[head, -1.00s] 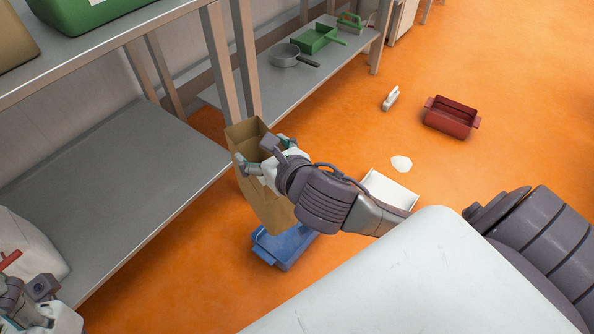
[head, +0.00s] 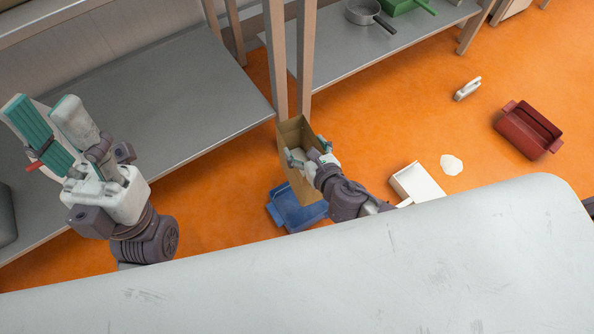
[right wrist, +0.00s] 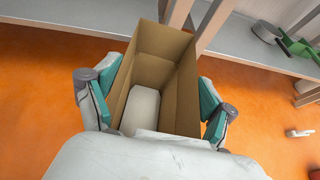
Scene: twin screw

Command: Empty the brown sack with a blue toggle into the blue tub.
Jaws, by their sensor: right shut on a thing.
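The brown sack (head: 297,135) is open at the top and roughly upright. My right gripper (head: 305,162) is shut on it, with a finger on each side of the sack. In the right wrist view the sack (right wrist: 157,70) has a pale, whitish filling low inside. No blue toggle shows. The blue tub (head: 285,212) is on the floor; the sack's lower end overlaps it in the head view, and the height between them cannot be told. My left gripper (head: 52,108) is raised at the left, fingers apart and empty, with a small red piece beside it.
A grey shelf (head: 150,125) runs along the left, with shelf posts (head: 305,60) just behind the sack. On the orange floor to the right are a white tray (head: 418,182), a white patch (head: 452,164), a red tub (head: 528,130) and a white-handled item (head: 467,89).

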